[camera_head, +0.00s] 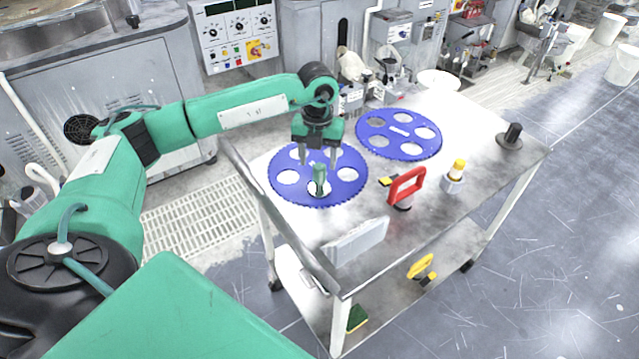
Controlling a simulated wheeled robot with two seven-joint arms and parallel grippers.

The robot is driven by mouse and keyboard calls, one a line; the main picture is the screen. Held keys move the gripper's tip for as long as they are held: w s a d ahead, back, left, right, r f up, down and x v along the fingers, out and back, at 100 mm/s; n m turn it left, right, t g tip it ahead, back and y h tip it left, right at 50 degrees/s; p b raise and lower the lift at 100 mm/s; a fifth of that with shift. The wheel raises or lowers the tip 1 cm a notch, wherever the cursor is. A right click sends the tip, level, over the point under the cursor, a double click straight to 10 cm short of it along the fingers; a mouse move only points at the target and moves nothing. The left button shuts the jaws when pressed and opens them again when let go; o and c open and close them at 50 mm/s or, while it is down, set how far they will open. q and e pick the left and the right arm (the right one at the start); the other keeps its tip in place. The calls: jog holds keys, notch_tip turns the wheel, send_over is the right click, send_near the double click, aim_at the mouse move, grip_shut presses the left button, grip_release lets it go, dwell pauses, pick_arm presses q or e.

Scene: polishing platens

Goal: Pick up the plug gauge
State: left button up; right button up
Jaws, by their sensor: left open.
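A small upright green-handled piece (319,176), which looks like the plug gauge, stands at a hole in the front part of the left blue toothed disc (345,187) on the metal cart. My left gripper (319,163) points down over this disc, its two dark fingers spread apart with nothing visible between them. In the picture its fingertips show just above and to either side of the green piece's top; I cannot tell the exact gap in depth. My right gripper is not in view.
A second blue disc (428,146) lies behind on the cart top (470,175). A red-handled tool (407,186), a yellow-and-white bottle (456,172), a black knob-like piece on a round base (512,136) and a pale block (356,243) stand around. The cart's right part has free room.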

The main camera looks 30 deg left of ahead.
aim_at(320, 166)
pick_arm(q)
jog(key=shift+f, duration=0.55)
jog(key=f, duration=0.1)
jog(key=f+p, duration=0.1)
jog(key=f, duration=0.2)
jog(key=shift+w+f, duration=0.3)
jog(key=shift+f, duration=0.1)
jog(key=shift+w+r, duration=0.1)
grip_shut()
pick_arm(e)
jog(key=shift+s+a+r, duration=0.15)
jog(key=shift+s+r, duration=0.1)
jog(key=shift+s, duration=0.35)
